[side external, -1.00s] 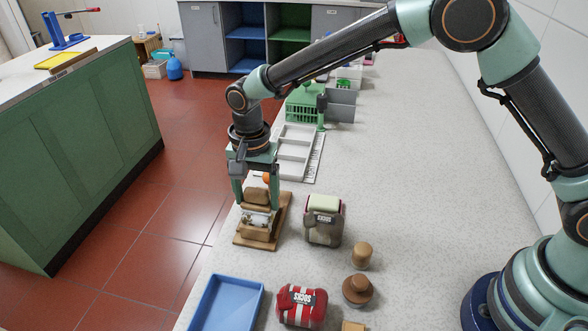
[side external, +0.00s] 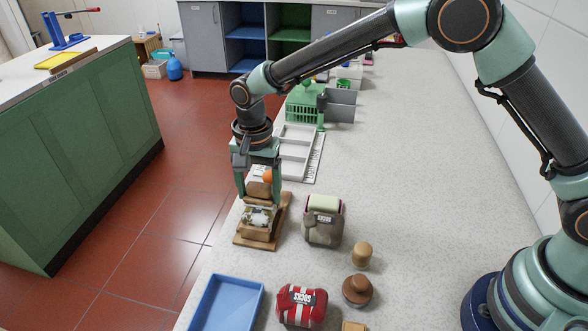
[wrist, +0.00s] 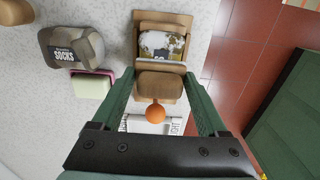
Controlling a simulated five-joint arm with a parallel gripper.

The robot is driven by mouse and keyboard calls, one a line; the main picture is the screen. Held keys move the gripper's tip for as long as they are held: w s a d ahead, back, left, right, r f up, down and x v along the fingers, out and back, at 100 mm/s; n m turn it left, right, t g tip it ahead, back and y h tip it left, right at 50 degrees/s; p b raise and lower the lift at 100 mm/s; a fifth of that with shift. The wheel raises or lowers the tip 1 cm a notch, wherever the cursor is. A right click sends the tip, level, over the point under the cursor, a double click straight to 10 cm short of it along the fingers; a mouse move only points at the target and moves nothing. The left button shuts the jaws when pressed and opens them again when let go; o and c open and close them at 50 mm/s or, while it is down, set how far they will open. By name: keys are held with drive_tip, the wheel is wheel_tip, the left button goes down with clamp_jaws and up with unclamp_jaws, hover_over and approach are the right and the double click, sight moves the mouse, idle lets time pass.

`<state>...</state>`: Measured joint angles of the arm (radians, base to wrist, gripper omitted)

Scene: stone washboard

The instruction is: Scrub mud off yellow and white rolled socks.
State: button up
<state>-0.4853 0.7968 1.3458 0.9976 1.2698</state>
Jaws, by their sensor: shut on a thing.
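My gripper (side external: 260,196) points down over the wooden washboard (side external: 283,212). Its fingers are shut on a brown block (wrist: 160,86) with an orange ball (wrist: 155,113) beside it, which looks like a scrubber. The rolled socks (side external: 258,216), white with yellowish parts and dark muddy patches, lie on the board. They also show in the wrist view (wrist: 162,46), just beyond the block, with part of a label. Whether the block touches the socks is hard to tell.
Grey-brown socks (side external: 323,228) stand to the right of the board. Red socks (side external: 302,306), a blue tray (side external: 228,303), a wooden peg (side external: 361,254) and a brown knob (side external: 357,290) are nearer the camera. A white rack (side external: 297,148) and green basket (side external: 303,104) are behind. The counter's right side is clear.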

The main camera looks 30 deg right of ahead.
sight(256, 213)
drive_tip(key=shift+s+a, duration=1.05)
drive_tip(key=shift+s, duration=0.05)
drive_tip(key=shift+r, duration=0.15)
wheel_tip(256, 213, up, 8)
